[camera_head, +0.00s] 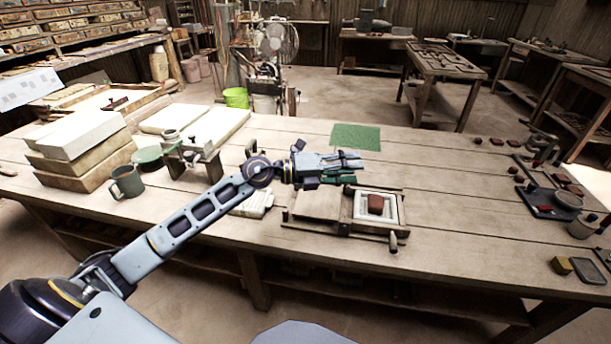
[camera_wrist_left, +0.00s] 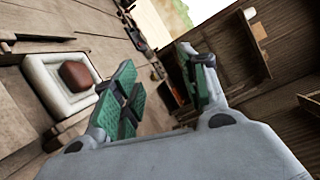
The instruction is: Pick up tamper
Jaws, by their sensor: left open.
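My left gripper (camera_head: 350,165) is open and empty, a little above the table, behind the wooden press (camera_head: 318,204). In the left wrist view its green-padded fingers (camera_wrist_left: 165,80) are spread apart with nothing between them. The press holds a white square mould (camera_head: 391,209) with a red-brown clay lump (camera_head: 376,204) in it. The lump also shows in the left wrist view (camera_wrist_left: 76,75), left of the fingers. I cannot clearly make out which thing is the tamper. A small wooden block (camera_head: 562,265) stands at the table's right front. My right gripper is not in view.
A green mat (camera_head: 356,137) lies behind the gripper. A dark tray (camera_head: 540,212), a bowl (camera_head: 568,199) and small red pieces crowd the right end. A mug (camera_head: 127,183) and stacked slabs (camera_head: 75,165) stand at the left. The tabletop right of the press is clear.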

